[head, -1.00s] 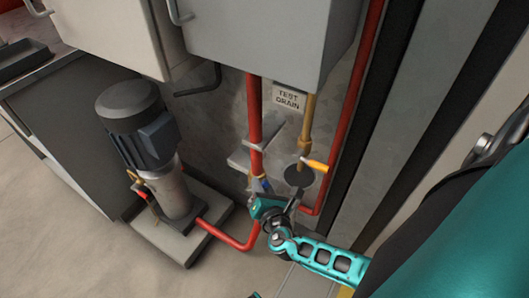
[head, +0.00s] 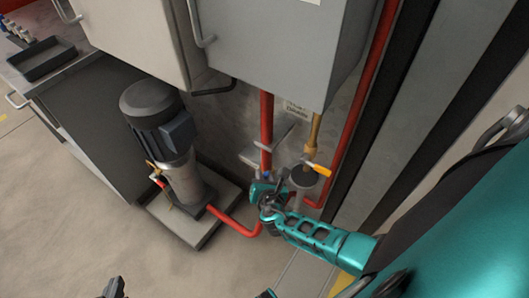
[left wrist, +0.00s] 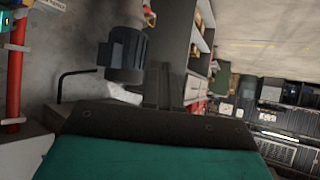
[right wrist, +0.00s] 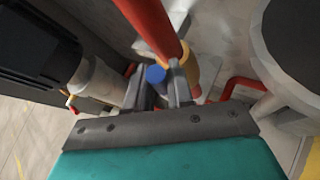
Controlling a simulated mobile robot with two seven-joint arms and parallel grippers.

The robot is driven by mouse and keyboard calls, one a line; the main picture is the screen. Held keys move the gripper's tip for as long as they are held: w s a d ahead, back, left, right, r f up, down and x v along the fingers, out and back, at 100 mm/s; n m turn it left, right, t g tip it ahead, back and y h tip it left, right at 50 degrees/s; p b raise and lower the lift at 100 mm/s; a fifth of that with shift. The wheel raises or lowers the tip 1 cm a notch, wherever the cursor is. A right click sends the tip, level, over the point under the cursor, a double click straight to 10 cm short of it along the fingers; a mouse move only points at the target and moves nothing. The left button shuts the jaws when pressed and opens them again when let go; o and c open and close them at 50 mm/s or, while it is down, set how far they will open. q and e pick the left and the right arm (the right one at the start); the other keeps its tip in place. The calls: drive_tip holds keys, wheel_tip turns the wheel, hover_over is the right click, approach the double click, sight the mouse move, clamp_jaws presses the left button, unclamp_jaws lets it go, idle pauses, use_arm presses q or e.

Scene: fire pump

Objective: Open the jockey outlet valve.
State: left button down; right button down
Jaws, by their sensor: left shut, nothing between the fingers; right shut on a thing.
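The jockey outlet valve is on the red riser pipe (head: 267,130) beside the jockey pump (head: 168,140). Its blue handle (right wrist: 155,75) shows between the fingers of my right gripper (right wrist: 158,88) in the right wrist view. My right gripper (head: 268,186) is shut on it, and in the head view it covers most of the valve. The valve body is largely hidden. My left gripper (head: 115,287) is at the bottom edge of the head view. Its fingers (left wrist: 156,85) are together and empty in the left wrist view, away from the valve.
A brass pipe with a yellow-orange lever (head: 318,168) stands just right of the riser. The pump sits on a low plinth (head: 195,232). Grey cabinets (head: 260,45) hang above. A red pipe (head: 358,110) runs down at right. The floor at lower left is clear.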

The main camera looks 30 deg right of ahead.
drive_tip(key=c, duration=1.1)
unclamp_jaws()
use_arm(q)
drive_tip(key=shift+d+r, duration=0.1)
use_arm(e)
drive_tip(key=p+v, duration=0.3)
drive_tip(key=v, duration=0.2)
drive_tip(key=shift+r, duration=0.25)
drive_tip(key=p, duration=0.4)
approach(265, 178)
drive_tip(key=s, duration=0.1)
use_arm(q)
drive_tip(key=shift+y, duration=0.4)
drive_tip(key=r, duration=0.1)
drive_tip(key=a+r, duration=0.1)
drive_tip(key=s+a+r, duration=0.1)
drive_tip(key=r, duration=0.1)
use_arm(e)
drive_tip(key=shift+s+a+r, duration=0.1)
drive_tip(key=shift+s+a, duration=0.1)
drive_tip(key=shift+a, duration=0.2)
use_arm(q)
drive_tip(key=shift+d, duration=0.1)
use_arm(e)
drive_tip(key=shift+c, duration=0.3)
